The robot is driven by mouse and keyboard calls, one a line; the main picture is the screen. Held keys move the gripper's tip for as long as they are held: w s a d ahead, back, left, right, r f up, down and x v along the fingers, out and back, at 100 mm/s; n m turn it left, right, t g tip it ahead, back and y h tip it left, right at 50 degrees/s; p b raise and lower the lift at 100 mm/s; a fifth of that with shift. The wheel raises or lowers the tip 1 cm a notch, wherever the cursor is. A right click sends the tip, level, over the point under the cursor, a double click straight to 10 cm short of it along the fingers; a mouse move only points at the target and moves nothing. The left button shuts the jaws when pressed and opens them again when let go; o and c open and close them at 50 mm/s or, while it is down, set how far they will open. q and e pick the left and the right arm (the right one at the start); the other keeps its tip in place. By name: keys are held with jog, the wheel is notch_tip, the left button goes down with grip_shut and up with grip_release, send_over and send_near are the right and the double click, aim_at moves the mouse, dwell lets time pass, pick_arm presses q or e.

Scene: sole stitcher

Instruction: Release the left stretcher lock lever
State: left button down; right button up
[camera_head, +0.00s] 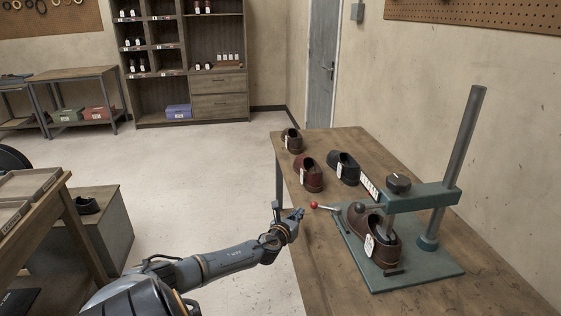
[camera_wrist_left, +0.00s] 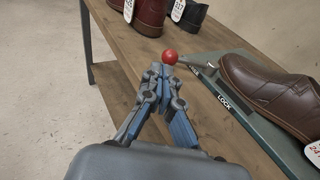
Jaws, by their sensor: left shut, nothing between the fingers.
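The stretcher lock lever (camera_head: 328,208) is a short metal arm with a red ball knob (camera_head: 314,205), sticking out to the left of the green stretcher stand (camera_head: 440,278). A brown shoe (camera_head: 380,243) sits on the stand. My left gripper (camera_head: 291,213) is shut and empty, close to the knob on its left; a small gap shows in the head view. The gripper also shows in the left wrist view (camera_wrist_left: 164,74). My right gripper is out of view.
Several other shoes, including a red one (camera_head: 308,174) and a black one (camera_head: 344,167), stand farther back on the wooden table (camera_head: 335,272). The stand's tall post (camera_head: 465,140) rises at the right. Open floor (camera_head: 190,190) lies left of the table.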

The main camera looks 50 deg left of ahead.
pick_arm(q)
jog(key=s+d, duration=0.1)
jog(key=s, duration=0.6)
jog(key=shift+s+d+r+p, duration=0.2)
jog(key=shift+s+r+p, duration=0.05)
jog(key=shift+r+p, duration=0.1)
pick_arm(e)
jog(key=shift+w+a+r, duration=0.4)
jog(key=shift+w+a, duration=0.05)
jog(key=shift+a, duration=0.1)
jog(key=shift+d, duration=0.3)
